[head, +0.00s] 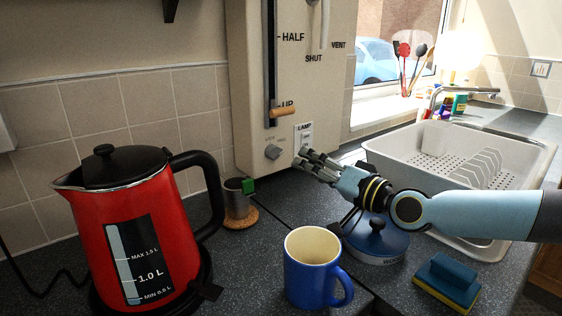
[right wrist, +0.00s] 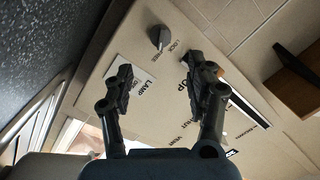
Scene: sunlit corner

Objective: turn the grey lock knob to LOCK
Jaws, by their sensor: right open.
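The grey lock knob (head: 272,152) sits low on the cream panel (head: 250,100), left of the LAMP switch (head: 306,137). In the right wrist view the knob (right wrist: 160,36) is beyond my fingertips, with small lettering beside it. I cannot tell which mark it points to. My right gripper (head: 302,160) is open and empty, just right of the knob and a little below it in the head view. In the right wrist view its two fingers (right wrist: 157,72) are spread apart, with the panel face behind them, not touching the knob. My left gripper is not in view.
A wooden-handled lever (head: 283,112) is above the knob. A red kettle (head: 150,235), a metal cup (head: 236,204) on a cork mat and a blue mug (head: 310,275) stand left and below. A blue-lidded pot (head: 376,240), sponge (head: 447,280) and dish rack (head: 400,150) are near my right arm.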

